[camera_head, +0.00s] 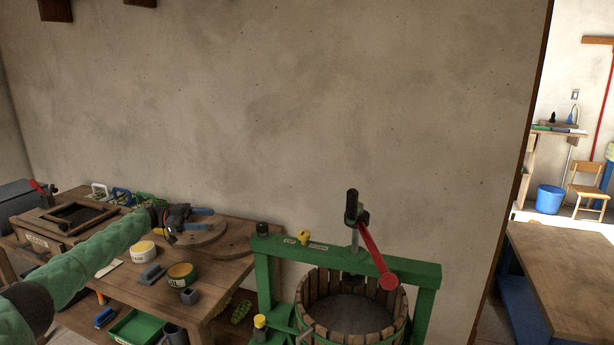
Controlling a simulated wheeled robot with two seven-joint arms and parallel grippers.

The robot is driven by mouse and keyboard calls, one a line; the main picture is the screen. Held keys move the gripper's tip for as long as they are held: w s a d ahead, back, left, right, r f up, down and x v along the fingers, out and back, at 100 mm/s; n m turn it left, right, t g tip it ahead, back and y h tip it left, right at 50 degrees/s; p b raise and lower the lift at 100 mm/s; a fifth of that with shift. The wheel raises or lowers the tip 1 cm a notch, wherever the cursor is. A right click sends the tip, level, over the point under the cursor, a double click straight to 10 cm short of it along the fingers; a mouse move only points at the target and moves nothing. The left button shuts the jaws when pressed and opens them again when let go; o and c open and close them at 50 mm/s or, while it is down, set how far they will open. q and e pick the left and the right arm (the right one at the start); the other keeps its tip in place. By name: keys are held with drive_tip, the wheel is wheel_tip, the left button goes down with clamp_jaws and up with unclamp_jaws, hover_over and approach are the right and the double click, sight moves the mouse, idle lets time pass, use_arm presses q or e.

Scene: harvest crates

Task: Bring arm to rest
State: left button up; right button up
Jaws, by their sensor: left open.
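My left arm comes in from the left in a padded green sleeve and reaches over the wooden workbench (230,283). My left gripper (203,219) is at its end, dark with blue fingers, above or beside a round wooden board (200,236) on the bench. It is open, and I see nothing held in it. Whether the fingers touch the board, I cannot tell. My right gripper does not show.
A green-framed press (420,268) with a slatted wooden tub (312,290) and a red lever (377,258) stands right of the bench. Tins, including a yellow-white one (143,252), crowd the bench. Another table (565,275) stands at the far right.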

use_arm(q)
drive_tip(key=w+r+n+t+y, duration=0.3)
drive_tip(key=w+t+y, duration=0.2)
drive_tip(key=w+t, duration=0.85)
drive_tip(key=s+d+r+n+t+y, duration=0.2)
drive_tip(key=d+r+n+t+y, duration=0.35)
drive_tip(key=d+r+y, duration=0.7)
drive_tip(key=s+d+f+n+g, duration=0.1)
drive_tip(key=s+d+f+g, duration=0.2)
drive_tip(key=s, duration=0.6)
drive_tip(key=s+d+f+n+g, duration=0.1)
drive_tip(key=s+d+f+n, duration=0.15)
drive_tip(key=s+f, duration=0.55)
drive_tip(key=s+d+f+n+g, duration=0.15)
drive_tip(key=s+d, duration=0.25)
drive_tip(key=s, duration=0.7)
drive_tip(key=s+f+n+g, duration=0.1)
drive_tip(key=s+f+g, duration=0.2)
drive_tip(key=s+f, duration=0.9)
drive_tip(key=s+a+f+n+g+h, duration=0.1)
drive_tip(key=s+f+g, duration=0.3)
drive_tip(key=s+f, duration=0.8)
drive_tip(key=s+a+f+n+g, duration=0.1)
drive_tip(key=s+f+g, duration=0.3)
drive_tip(key=s+f, duration=0.8)
drive_tip(key=s+n, duration=0.1)
drive_tip(key=s, duration=1.5)
drive_tip(key=shift+s+a+f, duration=0.15)
